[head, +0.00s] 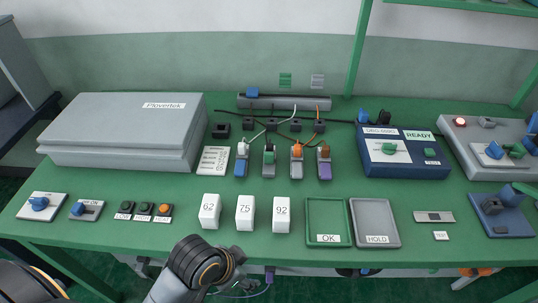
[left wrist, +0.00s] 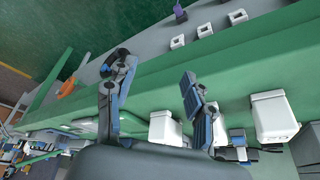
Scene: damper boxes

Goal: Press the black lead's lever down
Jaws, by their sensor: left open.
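A row of lever connectors stands mid-table in the head view: one with a blue front (head: 240,169), two grey ones with a green top (head: 269,157) and an orange top (head: 296,152), and one with a purple front (head: 324,172). Thin leads run behind them towards a row of small black blocks (head: 272,125). Which lever belongs to the black lead is too small to tell. My left arm comes up at the table's front edge in the head view, in front of the connectors. My left gripper (left wrist: 155,98) is open and empty in the left wrist view. My right gripper is out of view.
White numbered blocks (head: 245,211) stand between the front edge and the connectors. A large grey case (head: 125,135) is at left, a blue READY box (head: 402,150) at right. Green OK (head: 323,238) and grey HOLD (head: 376,239) trays lie at front right.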

